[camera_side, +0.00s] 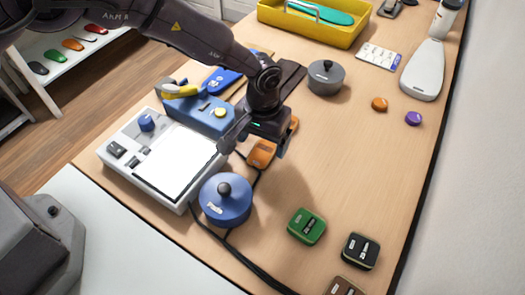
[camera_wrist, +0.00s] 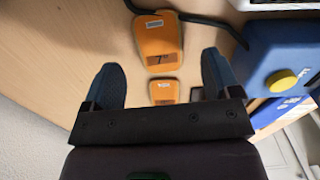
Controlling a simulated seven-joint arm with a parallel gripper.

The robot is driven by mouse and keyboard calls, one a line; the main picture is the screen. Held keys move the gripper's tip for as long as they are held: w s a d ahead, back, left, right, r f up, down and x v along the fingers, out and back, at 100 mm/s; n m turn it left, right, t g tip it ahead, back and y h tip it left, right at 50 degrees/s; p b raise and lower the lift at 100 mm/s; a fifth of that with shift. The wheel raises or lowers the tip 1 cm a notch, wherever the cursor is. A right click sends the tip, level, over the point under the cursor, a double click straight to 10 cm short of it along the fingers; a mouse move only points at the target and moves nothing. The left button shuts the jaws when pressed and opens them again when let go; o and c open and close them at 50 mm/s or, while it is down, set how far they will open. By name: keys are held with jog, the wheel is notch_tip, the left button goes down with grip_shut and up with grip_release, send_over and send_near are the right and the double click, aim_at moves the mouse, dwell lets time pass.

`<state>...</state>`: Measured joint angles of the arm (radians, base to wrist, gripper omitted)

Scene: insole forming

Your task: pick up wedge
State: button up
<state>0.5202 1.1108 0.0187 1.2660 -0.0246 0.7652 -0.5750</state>
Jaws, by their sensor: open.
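My gripper (camera_side: 256,146) is open and points down at an orange labelled block (camera_side: 261,154). In the wrist view the gripper's two dark fingers (camera_wrist: 161,66) are spread, with nothing held between them. That orange block (camera_wrist: 158,42) lies ahead of the fingertips, and a smaller-looking orange piece (camera_wrist: 163,91) shows between the fingers. Part of a second orange piece (camera_side: 294,123) shows behind the gripper in the side view. I cannot tell for sure which piece is the wedge. Green (camera_side: 306,226), black (camera_side: 360,251) and brown (camera_side: 345,287) labelled blocks lie at the front right.
A blue lidded pot (camera_side: 226,201) and a white-topped device (camera_side: 165,160) stand left of the gripper. A blue box with a yellow button (camera_wrist: 283,80) is close by. A black cable (camera_side: 236,251) runs past the orange block.

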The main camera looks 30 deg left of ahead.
aim_at(262, 152)
jog(key=shift+f, duration=1.5)
jog(key=c, duration=1)
jog(key=shift+r, duration=0.1)
